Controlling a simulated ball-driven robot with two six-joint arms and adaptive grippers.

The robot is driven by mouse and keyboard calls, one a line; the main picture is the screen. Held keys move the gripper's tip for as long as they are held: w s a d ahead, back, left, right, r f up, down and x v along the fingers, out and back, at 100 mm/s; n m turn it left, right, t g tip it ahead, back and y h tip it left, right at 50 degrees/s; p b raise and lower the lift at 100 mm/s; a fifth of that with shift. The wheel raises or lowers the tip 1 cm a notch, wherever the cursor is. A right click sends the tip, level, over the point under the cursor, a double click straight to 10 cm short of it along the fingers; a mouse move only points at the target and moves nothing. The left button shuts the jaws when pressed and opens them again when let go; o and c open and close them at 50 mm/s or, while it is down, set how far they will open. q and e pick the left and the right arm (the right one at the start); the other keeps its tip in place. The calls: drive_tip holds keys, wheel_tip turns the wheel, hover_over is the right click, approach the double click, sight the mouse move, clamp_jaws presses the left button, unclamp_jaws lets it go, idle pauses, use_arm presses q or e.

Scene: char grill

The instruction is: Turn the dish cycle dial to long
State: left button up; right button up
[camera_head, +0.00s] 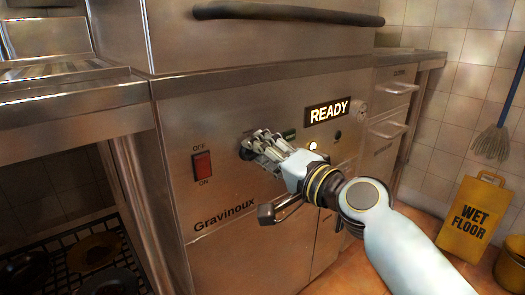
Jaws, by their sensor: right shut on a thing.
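The dish cycle dial (246,151) is on the front panel of the steel dishwasher (230,220), between the red off/on switch (202,165) and the lit READY sign (327,111). My right gripper (254,144) reaches in from the lower right and is shut on the dial. Its fingers cover most of the dial, so its pointer and markings are hidden and its setting cannot be read. My left gripper is not in view.
A door handle (280,209) sits just below my right gripper. A long dark bar handle (288,14) crosses the hood above. Drawers (388,129) and a yellow wet floor sign (473,212) stand at the right. A rack (72,255) is at the lower left.

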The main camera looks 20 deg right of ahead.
drive_tip(key=o, duration=1)
drive_tip(key=shift+o, duration=0.2)
drive_tip(key=v, duration=1.2)
